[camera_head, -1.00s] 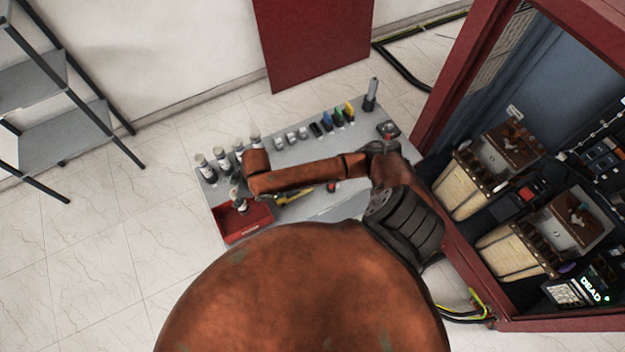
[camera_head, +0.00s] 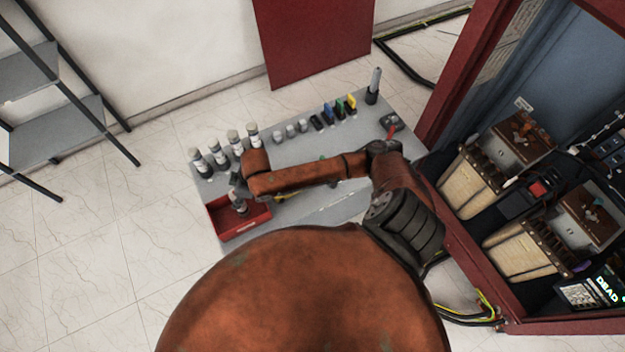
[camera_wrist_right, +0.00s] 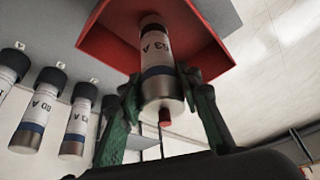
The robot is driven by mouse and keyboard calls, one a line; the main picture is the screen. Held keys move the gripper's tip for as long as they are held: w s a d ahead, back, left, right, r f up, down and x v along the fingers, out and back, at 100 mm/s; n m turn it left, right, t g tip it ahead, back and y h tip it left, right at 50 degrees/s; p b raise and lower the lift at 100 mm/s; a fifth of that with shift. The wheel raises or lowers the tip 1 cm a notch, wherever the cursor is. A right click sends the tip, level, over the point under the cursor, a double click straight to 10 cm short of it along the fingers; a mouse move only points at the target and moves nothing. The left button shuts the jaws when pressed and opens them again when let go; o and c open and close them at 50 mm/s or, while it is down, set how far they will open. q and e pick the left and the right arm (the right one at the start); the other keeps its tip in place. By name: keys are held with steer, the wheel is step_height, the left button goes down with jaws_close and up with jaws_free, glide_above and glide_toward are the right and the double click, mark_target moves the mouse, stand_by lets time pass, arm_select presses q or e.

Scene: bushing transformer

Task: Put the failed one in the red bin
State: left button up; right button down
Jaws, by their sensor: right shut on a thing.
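My right gripper (camera_head: 238,192) is shut on a cylindrical fuse (camera_head: 241,207) and holds it over the red bin (camera_head: 246,227) at the table's left front corner. In the right wrist view the green fingers of my right gripper (camera_wrist_right: 164,98) grip the fuse (camera_wrist_right: 156,48) on both sides. It is marked "63 A", with a dark band, a metal end and a small red pin sticking out. The red bin's wall (camera_wrist_right: 98,42) rises behind it. I cannot tell whether the fuse touches the bin floor. My left gripper is not in view.
Several similar fuses (camera_head: 217,155) stand in a row on the grey table (camera_head: 300,215) behind the bin. Small grey parts and coloured items (camera_head: 338,108) continue the row rightwards. An open red cabinet (camera_head: 450,85) stands at the right, a shelf rack (camera_head: 60,120) at the left.

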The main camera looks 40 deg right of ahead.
steer(key=shift+r, duration=0.15)
steer(key=c, duration=1.3)
jaws_free()
steer(key=v, duration=1.2)
steer(key=shift+a, duration=0.1)
